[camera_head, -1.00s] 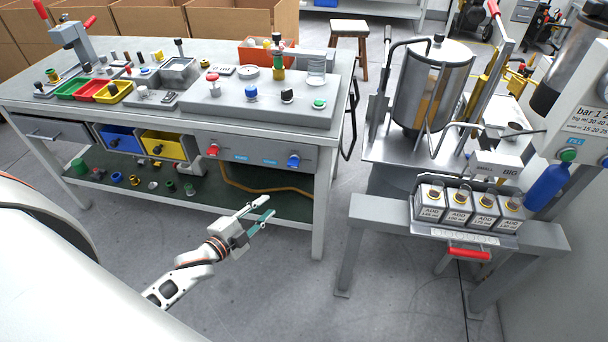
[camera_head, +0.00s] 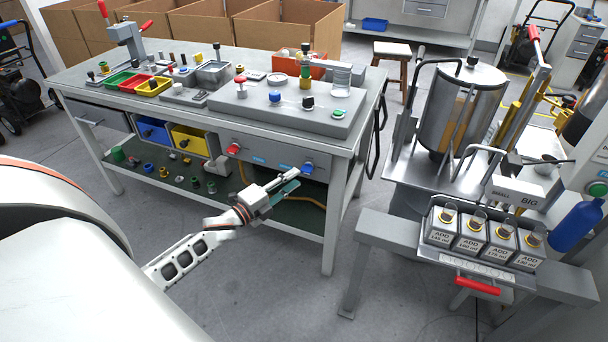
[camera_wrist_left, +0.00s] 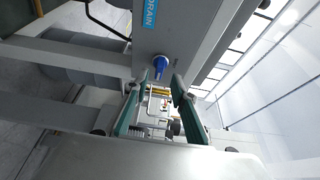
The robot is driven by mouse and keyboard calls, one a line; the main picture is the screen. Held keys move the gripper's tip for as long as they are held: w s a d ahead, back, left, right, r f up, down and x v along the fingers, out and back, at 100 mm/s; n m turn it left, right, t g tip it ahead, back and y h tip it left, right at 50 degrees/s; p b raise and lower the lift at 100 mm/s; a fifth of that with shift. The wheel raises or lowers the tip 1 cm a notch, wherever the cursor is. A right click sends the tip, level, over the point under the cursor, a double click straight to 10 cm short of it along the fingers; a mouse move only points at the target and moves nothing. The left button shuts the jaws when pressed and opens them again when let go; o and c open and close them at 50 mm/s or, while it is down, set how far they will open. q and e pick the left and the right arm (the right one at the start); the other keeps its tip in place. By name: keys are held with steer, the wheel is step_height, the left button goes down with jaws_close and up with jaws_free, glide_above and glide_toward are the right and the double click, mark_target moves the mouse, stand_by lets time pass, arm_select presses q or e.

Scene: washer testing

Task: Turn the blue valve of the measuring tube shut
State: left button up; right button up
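The blue valve (camera_head: 307,168) is a knob on the grey front panel of the workbench, at the panel's right end. In the left wrist view the blue valve (camera_wrist_left: 160,65) shows below a blue DRAIN label, just beyond the fingertips. My left gripper (camera_head: 298,178) reaches up toward it from the left, its tips very close to the valve. In the wrist view the fingers of this gripper (camera_wrist_left: 166,84) are apart with nothing held between them. I cannot tell whether a tip touches the valve. My right gripper is not in view. I cannot make out the measuring tube for sure.
A red valve (camera_head: 233,148) sits on the same panel, to the left. The bench leg (camera_head: 331,225) stands right of the gripper. A lower shelf (camera_head: 170,186) with small parts lies beneath.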

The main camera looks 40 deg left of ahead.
mark_target(304, 173)
arm_select(q)
steer(key=shift+w+d, duration=0.25)
steer(key=shift+w, duration=1)
steer(key=shift+w+d, duration=0.2)
steer(key=shift+w, duration=1)
jaws_close()
